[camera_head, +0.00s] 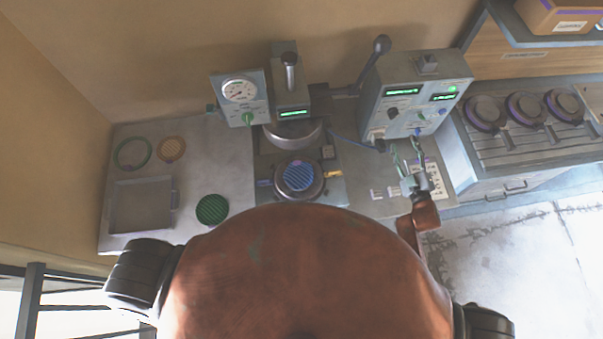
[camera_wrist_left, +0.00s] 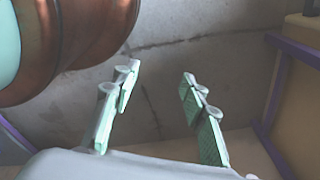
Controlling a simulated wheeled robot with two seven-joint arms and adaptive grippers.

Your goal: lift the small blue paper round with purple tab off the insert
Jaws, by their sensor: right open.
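The small blue striped paper round (camera_head: 299,177) lies in the dark round insert (camera_head: 318,190) on the press bed. A small purple spot at its far edge looks like the tab. My right gripper (camera_head: 405,156) is open and empty, to the right of the insert and apart from it, over the bench by the control box. My left gripper (camera_wrist_left: 160,95) is open and empty in the left wrist view, its green pads wide apart over a grey floor. It does not show in the head view.
The press head (camera_head: 293,132) stands just behind the insert. The control box (camera_head: 415,95) with its lever is behind my right gripper. A rack (camera_head: 525,115) with dark round plates stands right.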

